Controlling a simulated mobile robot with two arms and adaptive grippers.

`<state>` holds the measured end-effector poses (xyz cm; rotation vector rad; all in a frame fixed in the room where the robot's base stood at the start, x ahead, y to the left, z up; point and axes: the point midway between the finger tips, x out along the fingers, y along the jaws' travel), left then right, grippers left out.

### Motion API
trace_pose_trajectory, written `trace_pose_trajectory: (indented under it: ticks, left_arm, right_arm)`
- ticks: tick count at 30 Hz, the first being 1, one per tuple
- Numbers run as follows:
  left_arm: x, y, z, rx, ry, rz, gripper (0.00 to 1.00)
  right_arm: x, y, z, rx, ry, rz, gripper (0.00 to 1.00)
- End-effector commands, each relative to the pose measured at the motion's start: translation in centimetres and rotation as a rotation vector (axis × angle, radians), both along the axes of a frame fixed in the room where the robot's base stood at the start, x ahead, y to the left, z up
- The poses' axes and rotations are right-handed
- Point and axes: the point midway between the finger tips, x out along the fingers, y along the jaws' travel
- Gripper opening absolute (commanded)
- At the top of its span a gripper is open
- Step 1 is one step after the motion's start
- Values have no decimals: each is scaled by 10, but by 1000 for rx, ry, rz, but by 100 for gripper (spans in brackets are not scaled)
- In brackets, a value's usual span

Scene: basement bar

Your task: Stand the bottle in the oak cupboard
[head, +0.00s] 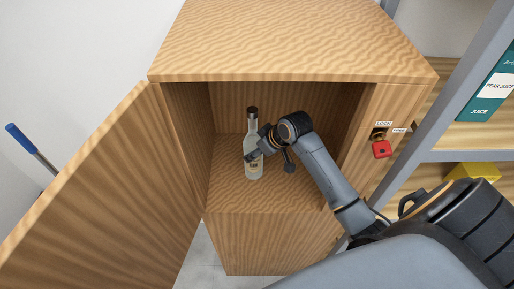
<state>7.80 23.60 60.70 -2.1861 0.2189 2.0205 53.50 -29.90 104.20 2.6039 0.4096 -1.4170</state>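The bottle (253,171), pale clear glass with a dark cap and a label, is upright inside the oak cupboard (290,40). It is left of the middle, over the cupboard floor (285,197). I cannot tell whether its base touches that floor. My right gripper (257,146) reaches in from the right and is at the bottle's body, with a dark finger overlapping its front. The fingers are small and partly hidden, so I cannot tell whether they grip it. My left gripper is not in view.
The cupboard door (110,190) stands wide open to the left. A red lock piece (382,149) with small labels is on the right front frame. A grey-framed shelf rack (470,155) with a teal juice box (490,92) stands close on the right. The cupboard interior is otherwise empty.

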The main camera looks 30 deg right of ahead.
Motion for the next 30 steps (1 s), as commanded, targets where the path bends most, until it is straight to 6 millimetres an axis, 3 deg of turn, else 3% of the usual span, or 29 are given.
trace_pose_trajectory:
  ticks: [6,7,10,22,30]
  left_arm:
    - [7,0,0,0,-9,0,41]
    - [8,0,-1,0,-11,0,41]
    - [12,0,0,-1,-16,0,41]
    - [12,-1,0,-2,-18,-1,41]
    - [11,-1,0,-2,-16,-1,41]
  right_arm:
    - [1,0,1,0,-6,0,0]
    - [0,0,-2,0,0,0,60]
    - [0,0,-2,0,0,0,80]
    - [-1,-1,3,0,-2,-1,80]
    - [-23,-8,38,-3,-3,1,80]
